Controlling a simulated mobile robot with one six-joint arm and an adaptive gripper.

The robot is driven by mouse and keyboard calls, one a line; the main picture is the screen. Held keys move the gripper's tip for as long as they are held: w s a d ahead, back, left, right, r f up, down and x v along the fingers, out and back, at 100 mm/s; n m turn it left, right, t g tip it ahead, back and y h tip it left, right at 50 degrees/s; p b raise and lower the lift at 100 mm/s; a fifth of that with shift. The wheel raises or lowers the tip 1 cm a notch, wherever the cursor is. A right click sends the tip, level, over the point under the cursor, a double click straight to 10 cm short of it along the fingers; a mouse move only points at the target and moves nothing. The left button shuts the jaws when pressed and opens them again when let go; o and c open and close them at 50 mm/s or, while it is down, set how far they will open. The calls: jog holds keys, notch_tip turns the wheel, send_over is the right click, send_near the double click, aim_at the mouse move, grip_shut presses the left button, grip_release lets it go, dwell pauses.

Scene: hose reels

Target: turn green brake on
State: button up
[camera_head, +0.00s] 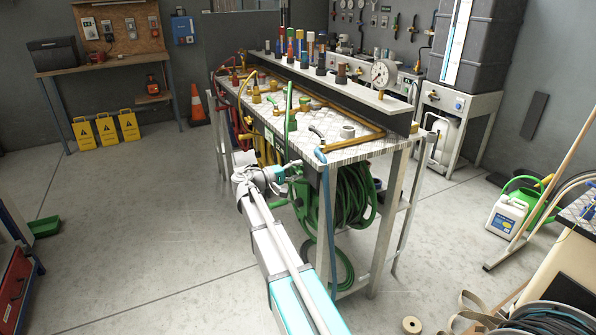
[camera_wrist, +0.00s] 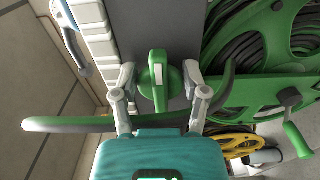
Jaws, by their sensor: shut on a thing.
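In the wrist view, a green brake handle (camera_wrist: 158,72) with a pale label stands against a grey panel. My gripper (camera_wrist: 160,80) has a fingertip on either side of it and is shut on it. In the head view my gripper (camera_head: 292,168) is at the near end of the bench, beside the green hose reel (camera_head: 348,200). The handle is too small to make out there. The reel's green rim and dark hose (camera_wrist: 245,45) show at the right of the wrist view, with a green crank handle (camera_wrist: 297,138) below.
A green curved bar or hose (camera_wrist: 70,124) crosses the wrist view close to my gripper. The metal bench (camera_head: 352,152) carries brass pipes and valves. A blue hose (camera_head: 326,190) hangs at its near corner.

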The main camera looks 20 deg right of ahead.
dwell(0.3)
jog(key=o, duration=1.1)
jog(key=shift+o, duration=0.2)
jog(key=shift+a, duration=0.15)
jog(key=a, duration=1.1)
jog(key=shift+s+a, duration=0.2)
jog(key=shift+a, duration=0.15)
